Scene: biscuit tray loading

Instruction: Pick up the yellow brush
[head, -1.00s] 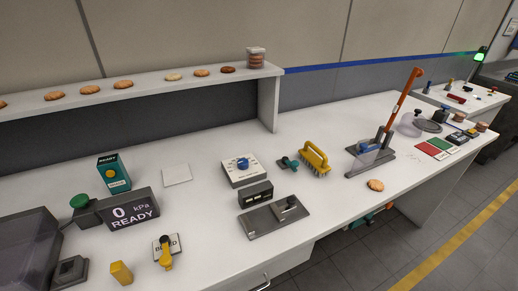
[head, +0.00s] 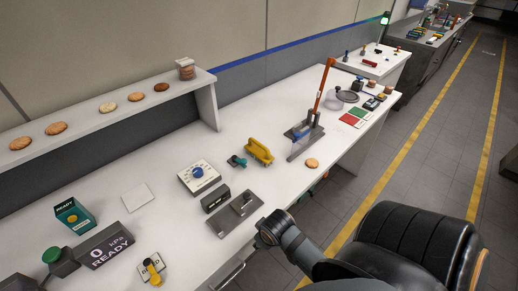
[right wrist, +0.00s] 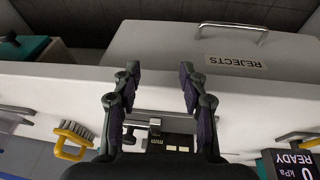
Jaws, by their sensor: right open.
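The yellow brush (head: 261,150) lies on the white counter, handle up, near the middle of the head view. It also shows in the right wrist view (right wrist: 72,148), at the lower left, with its handle and bristles visible. My right gripper (right wrist: 160,82) is open and empty, in front of the counter's edge and well apart from the brush. In the head view my right arm comes in from the bottom right, with its wrist by the counter's front edge. My left gripper is not in view.
A green-handled part (head: 237,161) sits close beside the brush. A dark plate fixture (head: 236,214) and a dial box (head: 199,177) stand nearer. A press with an orange lever (head: 323,90) and a biscuit (head: 312,163) are to the right. A REJECTS drawer (right wrist: 236,60) fronts the counter.

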